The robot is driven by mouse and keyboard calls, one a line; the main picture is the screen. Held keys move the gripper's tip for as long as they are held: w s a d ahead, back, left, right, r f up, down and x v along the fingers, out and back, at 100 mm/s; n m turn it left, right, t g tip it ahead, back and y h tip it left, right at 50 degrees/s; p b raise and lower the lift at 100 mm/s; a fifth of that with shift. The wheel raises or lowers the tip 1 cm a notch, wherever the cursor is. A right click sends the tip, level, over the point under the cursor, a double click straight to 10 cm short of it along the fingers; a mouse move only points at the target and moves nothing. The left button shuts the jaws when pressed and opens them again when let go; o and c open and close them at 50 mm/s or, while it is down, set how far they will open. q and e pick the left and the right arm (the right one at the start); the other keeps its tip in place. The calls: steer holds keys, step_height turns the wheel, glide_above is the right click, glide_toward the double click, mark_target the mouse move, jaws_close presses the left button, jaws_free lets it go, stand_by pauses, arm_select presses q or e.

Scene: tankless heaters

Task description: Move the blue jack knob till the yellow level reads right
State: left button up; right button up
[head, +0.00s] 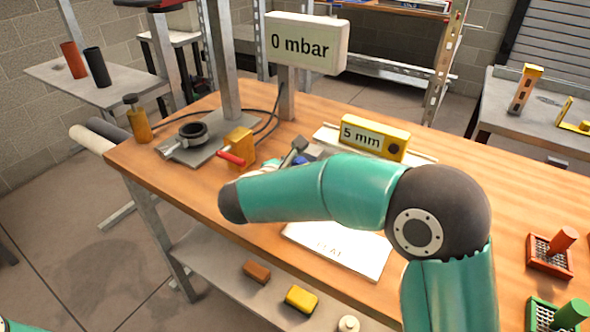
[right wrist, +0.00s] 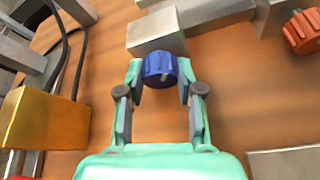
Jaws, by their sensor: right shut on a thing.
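The yellow level (head: 375,138) stands on the bench behind my right arm and its display reads 5 mm. The blue jack knob (right wrist: 160,70) sits at the front of a grey metal block (right wrist: 157,32) in the right wrist view. My right gripper (right wrist: 160,82) has its fingertips on either side of the knob and is shut on it. In the head view a small bit of blue shows just above my right arm, which hides most of the knob and the gripper. My left gripper is not in view.
A display sign (head: 306,43) reads 0 mbar. A brass block with a red handle (head: 232,158) stands left of my right gripper. An orange knob (right wrist: 301,32) is to the right in the wrist view. A white plate (head: 335,252) lies in front of my arm.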

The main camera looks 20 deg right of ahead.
steer(key=o, duration=1.2)
steer(key=shift+d, duration=0.15)
steer(key=shift+c, duration=0.2)
steer(key=shift+s+a, duration=0.1)
steer(key=shift+a, duration=0.1)
steer(key=shift+s+a+r, duration=0.15)
steer(key=shift+a, duration=0.05)
steer(key=v, duration=1.1)
